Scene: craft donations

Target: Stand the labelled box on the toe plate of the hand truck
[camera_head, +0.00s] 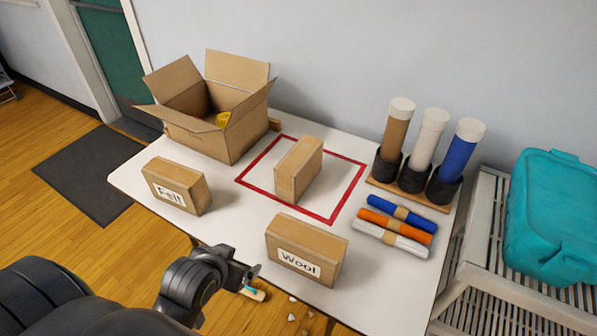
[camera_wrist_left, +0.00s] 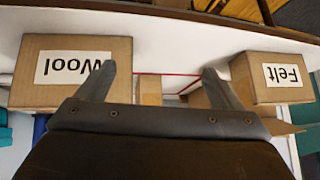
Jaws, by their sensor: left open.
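A small brown box labelled "Felt" (camera_head: 177,185) stands at the left of the white table. A box labelled "Wool" (camera_head: 306,250) stands near the front edge. A third brown box (camera_head: 299,169), with no label visible, stands inside a red outline. My left gripper (camera_head: 252,280) is open and empty, just off the front edge, left of the Wool box. In the left wrist view, the Wool box (camera_wrist_left: 70,72) is at left and the Felt box (camera_wrist_left: 272,77) at right, labels upside down, with my fingers between them. I see no hand truck or toe plate. My right gripper is out of view.
An open carton (camera_head: 223,137) stands at the back left of the table (camera_head: 237,215). Upright tubes (camera_head: 433,140) in a rack and several rolls (camera_head: 395,225) lie at the right. A teal case (camera_head: 550,215) rests on a slatted bench (camera_head: 480,235). A dark mat (camera_head: 90,175) lies on the floor.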

